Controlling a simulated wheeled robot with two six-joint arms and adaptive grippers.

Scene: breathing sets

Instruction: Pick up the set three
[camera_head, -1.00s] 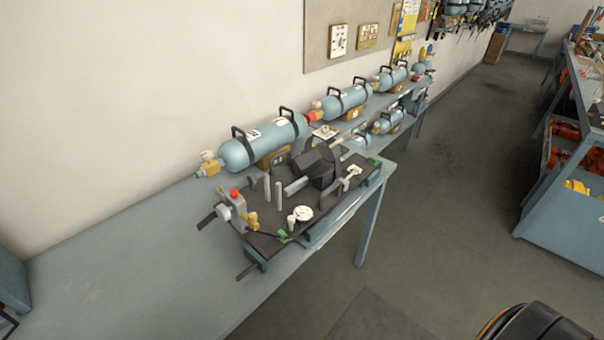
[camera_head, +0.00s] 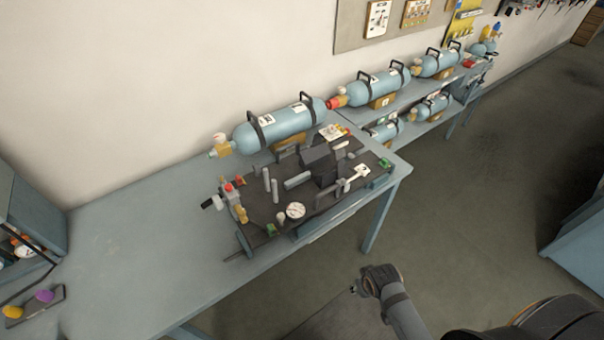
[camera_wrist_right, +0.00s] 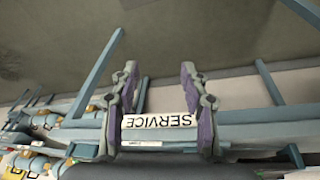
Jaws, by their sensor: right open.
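The nearest (camera_head: 285,126) lies behind a dark equipment plate (camera_head: 262,205) on the bench. Others lie on the shelf behind, one upper (camera_head: 378,88), one farther (camera_head: 440,64), and two lower (camera_head: 432,107). They carry white labels too small to read, so I cannot tell which is set three. My right gripper (camera_wrist_right: 158,80) is open and empty in the wrist view, its fingers before a "SERVICE" label (camera_wrist_right: 158,120) on a blue edge. My left gripper is out of view.
The blue-grey bench (camera_head: 130,250) has free room at its left. A cabinet (camera_head: 30,215) stands at the far left, with a small holder with yellow and purple caps (camera_head: 35,302) beside it. Floor (camera_head: 480,200) is open at the right, with another blue bench (camera_head: 575,240) beyond.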

